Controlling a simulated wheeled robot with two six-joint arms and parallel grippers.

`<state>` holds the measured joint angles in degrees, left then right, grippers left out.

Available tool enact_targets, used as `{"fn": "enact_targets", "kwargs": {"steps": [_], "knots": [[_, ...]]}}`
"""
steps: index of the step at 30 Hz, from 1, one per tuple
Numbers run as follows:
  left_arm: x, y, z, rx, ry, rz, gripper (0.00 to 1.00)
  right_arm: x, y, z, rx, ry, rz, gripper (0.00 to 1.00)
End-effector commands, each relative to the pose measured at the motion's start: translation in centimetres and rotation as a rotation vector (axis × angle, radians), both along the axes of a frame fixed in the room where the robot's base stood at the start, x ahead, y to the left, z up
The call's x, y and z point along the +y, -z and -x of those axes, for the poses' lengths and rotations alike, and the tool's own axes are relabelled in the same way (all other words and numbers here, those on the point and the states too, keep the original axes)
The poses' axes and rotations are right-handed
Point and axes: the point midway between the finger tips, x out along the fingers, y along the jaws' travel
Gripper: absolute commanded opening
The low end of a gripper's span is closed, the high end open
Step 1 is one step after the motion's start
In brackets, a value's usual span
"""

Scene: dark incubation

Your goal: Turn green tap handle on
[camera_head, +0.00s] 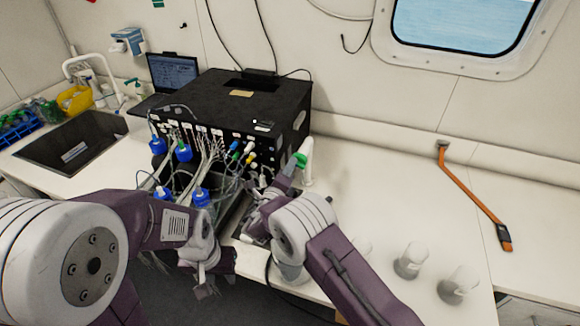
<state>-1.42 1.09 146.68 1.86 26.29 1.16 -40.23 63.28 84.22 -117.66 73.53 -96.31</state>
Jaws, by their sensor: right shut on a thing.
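A green tap handle (300,159) sits on a white tap (308,166) just right of the black box. My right gripper (289,168) reaches up to the handle from the lower left and is shut on it; its fingers partly hide the handle. My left gripper (205,291) hangs low in front of the counter, pointing down, away from the tap. Its fingers are too small and dark to tell whether they are open.
A large black box (235,100) with many tubes and several blue-capped bottles (183,150) stands left of the tap. A sink (70,145) is at the far left. Pale containers (411,260) stand at the front right. An orange strap (470,195) lies at the right. The counter between is clear.

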Motion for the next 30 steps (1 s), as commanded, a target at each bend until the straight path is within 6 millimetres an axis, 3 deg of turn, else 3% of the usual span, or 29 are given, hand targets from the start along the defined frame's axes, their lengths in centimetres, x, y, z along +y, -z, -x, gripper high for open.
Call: {"fn": "enact_targets", "kwargs": {"steps": [18,19,21,30], "knots": [[0.00,0.02,0.00,0.000,0.000,0.000,0.36,-0.27,0.36,0.02,0.018,0.007,0.035,0.00],[0.00,0.02,0.00,0.000,0.000,0.000,0.36,-0.27,0.36,0.02,0.018,0.007,0.035,0.17],[0.00,0.02,0.00,0.000,0.000,0.000,0.36,-0.24,0.31,0.01,0.016,0.006,0.036,0.34],[0.00,0.00,0.00,0.000,0.000,0.000,0.36,-0.09,0.13,0.01,0.012,0.003,0.035,0.34]]}}
